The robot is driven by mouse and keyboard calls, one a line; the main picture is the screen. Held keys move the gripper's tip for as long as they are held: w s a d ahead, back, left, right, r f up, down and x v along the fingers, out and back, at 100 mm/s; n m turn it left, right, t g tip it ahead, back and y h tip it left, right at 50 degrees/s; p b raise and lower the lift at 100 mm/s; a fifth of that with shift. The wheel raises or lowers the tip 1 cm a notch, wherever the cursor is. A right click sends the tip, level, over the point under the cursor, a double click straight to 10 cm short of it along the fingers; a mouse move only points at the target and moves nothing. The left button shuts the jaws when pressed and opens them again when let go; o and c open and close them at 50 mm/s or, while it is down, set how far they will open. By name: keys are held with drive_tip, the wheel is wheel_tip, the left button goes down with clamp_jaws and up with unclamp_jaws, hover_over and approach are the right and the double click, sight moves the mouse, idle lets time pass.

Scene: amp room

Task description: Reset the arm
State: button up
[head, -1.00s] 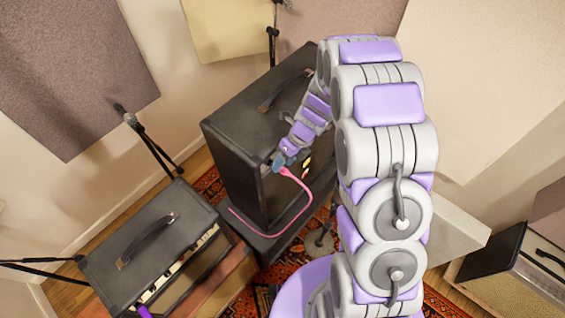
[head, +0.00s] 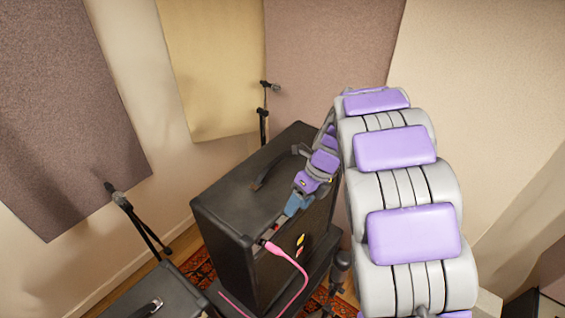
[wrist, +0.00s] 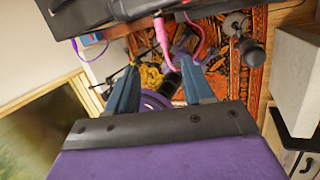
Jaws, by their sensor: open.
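My gripper (head: 290,212) is beside the front of the large black amplifier (head: 235,200), near its top edge. The pink cable (head: 303,275) has its plug end at the amplifier's upper front and hangs down from there. My gripper is apart from that plug. In the wrist view my two blue fingers (wrist: 160,85) stand spread with nothing held between them. The pink cable (wrist: 161,38) shows beyond the fingertips, with the amplifier's dark edge (wrist: 85,20) at the top.
A second black amplifier (head: 155,300) stands at the lower left. Microphone stands rise at the left (head: 130,212) and behind the large amplifier (head: 263,120). Acoustic panels (head: 70,110) cover the walls. The wrist view shows a patterned rug (wrist: 230,75) and a grey block (wrist: 300,80) at right.

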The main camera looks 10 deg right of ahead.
drive_tip(key=s+d+f+n+h+b, duration=0.1)
drive_tip(key=s+f+n+b, duration=0.4)
drive_tip(key=s+n+b, duration=0.3)
drive_tip(key=s+d+f+n+h+b, duration=0.1)
drive_tip(key=s+f+n+b, duration=0.5)
drive_tip(key=s, duration=0.7)
drive_tip(key=s+d+f+n+h+b, duration=0.1)
drive_tip(key=s+f+n+h+b, duration=0.1)
drive_tip(key=s+f+n+b, duration=0.4)
drive_tip(key=shift+s+d+f+n+g+h+b, duration=0.3)
drive_tip(key=shift+s+n+b, duration=2.3)
drive_tip(key=shift+n, duration=1.5)
drive_tip(key=shift+s, duration=0.15)
